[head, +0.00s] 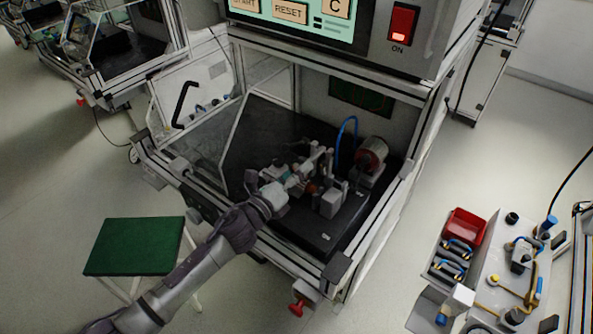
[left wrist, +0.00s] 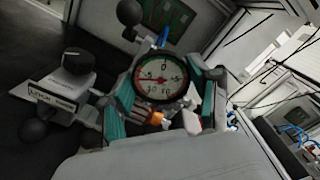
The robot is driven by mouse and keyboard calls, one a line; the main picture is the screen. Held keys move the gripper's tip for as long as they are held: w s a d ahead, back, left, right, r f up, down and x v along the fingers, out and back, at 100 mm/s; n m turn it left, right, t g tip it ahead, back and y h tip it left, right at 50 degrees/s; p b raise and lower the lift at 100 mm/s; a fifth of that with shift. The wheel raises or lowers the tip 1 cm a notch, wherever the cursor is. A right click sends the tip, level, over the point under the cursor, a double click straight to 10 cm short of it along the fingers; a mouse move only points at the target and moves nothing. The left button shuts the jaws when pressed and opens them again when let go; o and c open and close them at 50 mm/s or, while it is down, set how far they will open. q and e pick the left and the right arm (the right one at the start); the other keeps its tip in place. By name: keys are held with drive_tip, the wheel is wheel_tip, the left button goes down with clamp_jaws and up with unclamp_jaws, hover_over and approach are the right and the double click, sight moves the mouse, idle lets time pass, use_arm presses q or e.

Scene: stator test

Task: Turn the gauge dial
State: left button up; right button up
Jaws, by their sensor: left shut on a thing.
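The gauge dial (left wrist: 158,78) shows in the left wrist view as a round white face with a black rim, coloured bands and a red needle. My left gripper (left wrist: 163,98) has its teal-padded fingers on either side of the gauge and is shut on it. In the head view my left gripper (head: 297,180) reaches into the machine's open bay, and the gauge itself is too small and covered to make out there. My right gripper is in neither view.
A black knob (left wrist: 77,61) stands left of the gauge, by a LOCK label (left wrist: 52,98). In the head view a motor-like cylinder (head: 371,154) with a blue hose (head: 341,128) sits behind. A green-topped stool (head: 134,246) stands outside. A red tray (head: 465,228) lies on the right-hand bench.

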use_arm(q)
drive_tip(key=shift+f+n+p, duration=0.2)
drive_tip(key=shift+n+p, duration=0.5)
drive_tip(key=shift+n, duration=3.95)
drive_tip(key=shift+f+n+p, duration=0.15)
drive_tip(key=shift+n+p, duration=0.55)
drive_tip(key=shift+n, duration=3.95)
drive_tip(key=o, duration=1.2)
drive_tip(key=shift+c, duration=0.2)
drive_tip(key=shift+s, duration=0.1)
